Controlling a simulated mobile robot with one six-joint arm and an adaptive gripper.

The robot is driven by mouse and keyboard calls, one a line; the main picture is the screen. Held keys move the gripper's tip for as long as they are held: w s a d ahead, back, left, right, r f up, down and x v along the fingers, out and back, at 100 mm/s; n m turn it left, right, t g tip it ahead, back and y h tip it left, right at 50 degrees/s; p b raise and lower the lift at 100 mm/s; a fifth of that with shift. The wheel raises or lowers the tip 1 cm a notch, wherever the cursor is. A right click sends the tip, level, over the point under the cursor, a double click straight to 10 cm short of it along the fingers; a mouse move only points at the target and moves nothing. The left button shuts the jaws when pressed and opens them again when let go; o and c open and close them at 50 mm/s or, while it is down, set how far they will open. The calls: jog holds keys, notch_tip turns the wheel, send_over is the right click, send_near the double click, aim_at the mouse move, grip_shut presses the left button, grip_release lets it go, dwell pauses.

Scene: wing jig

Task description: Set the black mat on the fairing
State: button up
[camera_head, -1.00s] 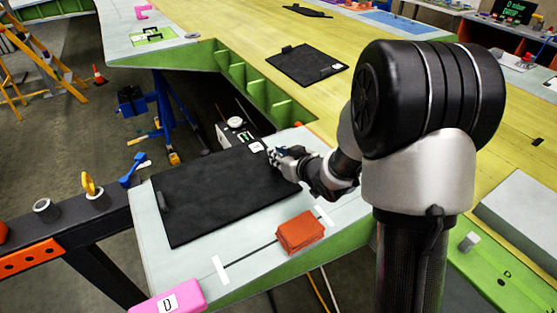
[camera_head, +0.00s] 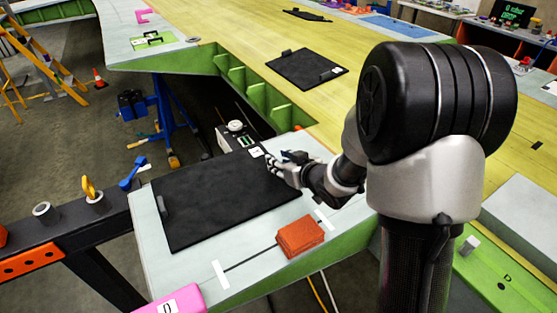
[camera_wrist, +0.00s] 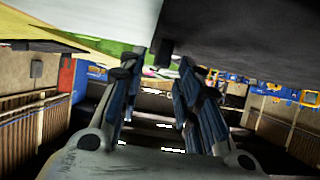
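The black mat (camera_head: 220,200) lies on the pale grey fairing (camera_head: 300,210) at the front left and looks flat. A small black handle stands at its left edge. My gripper (camera_head: 270,163) is at the mat's far right corner. In the wrist view, my gripper (camera_wrist: 158,82) has its two fingers apart, with a clear gap and nothing between them. A dark slab (camera_wrist: 250,35), apparently the mat, fills the top right. A small dark block, possibly its other handle (camera_wrist: 165,52), is just beyond the fingertips. Whether a finger touches the mat is unclear.
An orange block (camera_head: 300,238) sits near the fairing's front edge, and a pink block marked D (camera_head: 172,303) is at its front left corner. A white-and-black device (camera_head: 237,137) stands behind the fairing.

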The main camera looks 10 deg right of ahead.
jog(key=p+v, duration=0.2)
jog(key=v, duration=0.8)
jog(key=shift+s+d+r, duration=0.1)
jog(key=shift+s+r, duration=0.05)
jog(key=shift+s+d+r, duration=0.1)
jog(key=shift+d+r, duration=0.05)
jog(key=shift+r, duration=0.05)
jog(key=s+d+r+m+g+h, duration=0.35)
jog(key=s+r+h, duration=0.25)
jog(key=s+r, duration=0.25)
jog(key=s+a+g+y, duration=0.1)
jog(key=s+a+g, duration=0.1)
jog(key=s, duration=0.7)
jog(key=s+a+g+y, duration=0.1)
jog(key=s+a+g, duration=0.1)
jog(key=s+a, duration=0.3)
jog(key=s, duration=0.3)
jog(key=shift+s+r, duration=0.2)
jog(key=shift+s, duration=0.15)
notch_tip(320, 180, down, 3)
jog(key=shift+r+b, duration=0.1)
jog(key=shift+b, duration=1.1)
